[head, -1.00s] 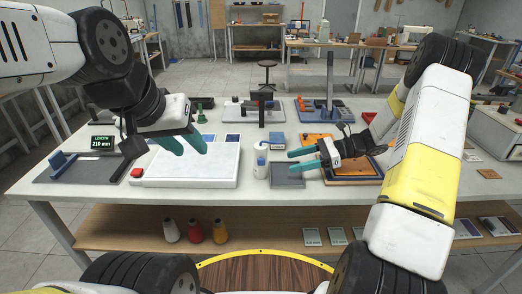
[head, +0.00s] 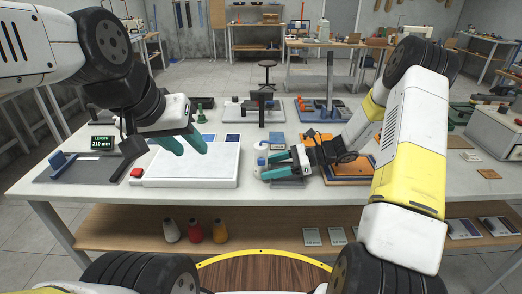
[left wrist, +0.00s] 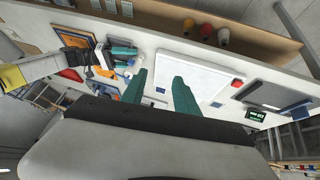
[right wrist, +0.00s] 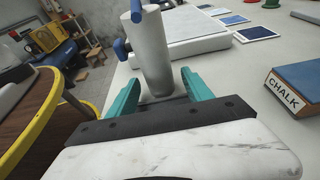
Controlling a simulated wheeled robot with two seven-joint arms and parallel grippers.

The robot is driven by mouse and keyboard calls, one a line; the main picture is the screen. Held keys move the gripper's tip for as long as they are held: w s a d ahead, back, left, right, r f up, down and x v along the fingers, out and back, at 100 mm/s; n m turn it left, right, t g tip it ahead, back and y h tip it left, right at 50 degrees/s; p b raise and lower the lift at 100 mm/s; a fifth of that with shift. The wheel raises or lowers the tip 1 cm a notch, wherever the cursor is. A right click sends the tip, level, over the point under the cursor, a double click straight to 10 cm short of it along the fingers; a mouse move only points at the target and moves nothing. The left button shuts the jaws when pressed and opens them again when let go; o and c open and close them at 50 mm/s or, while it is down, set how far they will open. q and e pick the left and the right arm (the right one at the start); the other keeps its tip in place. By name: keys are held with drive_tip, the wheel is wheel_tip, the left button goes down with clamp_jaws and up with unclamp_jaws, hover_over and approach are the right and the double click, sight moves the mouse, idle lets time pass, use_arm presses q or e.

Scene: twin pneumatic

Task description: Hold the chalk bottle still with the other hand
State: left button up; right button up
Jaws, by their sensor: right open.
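The chalk bottle, a white cylinder (head: 261,150) with blue parts, stands upright on the table at the right edge of the white board. In the right wrist view the bottle (right wrist: 152,60) rises between and just beyond my right fingertips, with a gap on each side. My right gripper (head: 265,166) is open, low and level, with its fingers on either side of the bottle and partly hiding it in the head view. My left gripper (head: 188,149) is open and empty, above the white board (head: 215,172); its two green fingers also show in the left wrist view (left wrist: 160,80).
A blue block labelled CHALK (right wrist: 300,85) lies to the right in the right wrist view. A dark grey pad (head: 288,183) lies under my right fingers. An orange board (head: 352,172) is under my right wrist. A black press-like stand (head: 262,108) stands behind.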

drive_tip(key=c, duration=0.9)
use_arm(q)
clamp_jaws()
idle(0.9)
